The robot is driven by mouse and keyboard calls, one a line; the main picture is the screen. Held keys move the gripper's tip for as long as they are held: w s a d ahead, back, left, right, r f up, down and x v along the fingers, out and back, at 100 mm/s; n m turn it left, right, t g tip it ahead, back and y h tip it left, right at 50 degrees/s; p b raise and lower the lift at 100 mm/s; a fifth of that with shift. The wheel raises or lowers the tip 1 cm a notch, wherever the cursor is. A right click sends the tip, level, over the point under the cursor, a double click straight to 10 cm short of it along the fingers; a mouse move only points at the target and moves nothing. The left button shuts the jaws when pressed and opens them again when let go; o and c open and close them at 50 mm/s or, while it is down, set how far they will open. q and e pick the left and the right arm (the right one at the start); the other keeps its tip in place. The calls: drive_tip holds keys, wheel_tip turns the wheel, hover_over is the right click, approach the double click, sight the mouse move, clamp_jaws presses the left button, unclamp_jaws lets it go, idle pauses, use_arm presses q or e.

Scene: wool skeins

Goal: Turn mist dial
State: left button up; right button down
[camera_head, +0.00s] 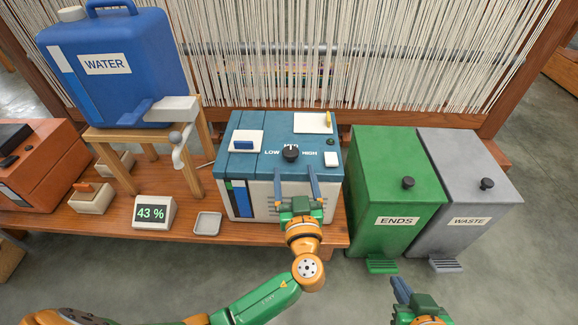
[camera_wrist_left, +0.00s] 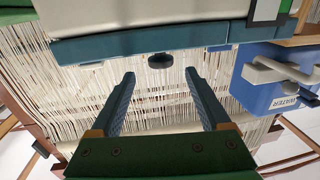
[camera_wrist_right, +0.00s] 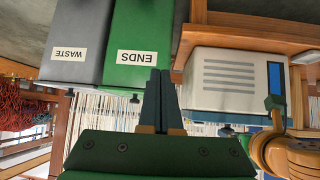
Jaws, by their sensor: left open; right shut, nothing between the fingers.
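The mist dial (camera_head: 291,152) is a black knob on the blue top of the humidifier box (camera_head: 262,196), between the words LOW and HIGH. In the left wrist view the black knob (camera_wrist_left: 160,61) shows beyond and between the fingers. My left gripper (camera_head: 296,178) is open, its two blue fingers apart and pointing at the box just on the near side of the dial. I see no contact with the dial. My right gripper (camera_head: 401,287) is shut and empty, low in front of the bins; its fingers are together in the right wrist view (camera_wrist_right: 160,88).
A display (camera_head: 153,212) reads 43 %. A blue WATER jug (camera_head: 115,66) with a tap stands on a wooden stand at left. A small grey tray (camera_head: 207,223) lies beside the box. The green ENDS bin (camera_head: 394,190) and grey WASTE bin (camera_head: 465,190) stand at right. Loom threads hang behind.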

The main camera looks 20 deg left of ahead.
sight(291, 158)
use_arm(q)
drive_tip(key=x, duration=0.5)
drive_tip(key=shift+w+a+r+b, duration=0.1)
drive_tip(key=shift+w+a+b, duration=0.05)
drive_tip(key=shift+w+b, duration=0.15)
drive_tip(key=shift+w+a, duration=0.1)
drive_tip(key=shift+w, duration=0.1)
clamp_jaws()
use_arm(e)
drive_tip(key=w+a+r+t+y, duration=0.1)
drive_tip(key=w+r+t, duration=0.2)
drive_tip(key=r, duration=0.2)
drive_tip(key=shift+w+a+r+t, duration=0.25)
drive_tip(key=shift+r+t, duration=0.05)
drive_tip(key=shift+r, duration=0.1)
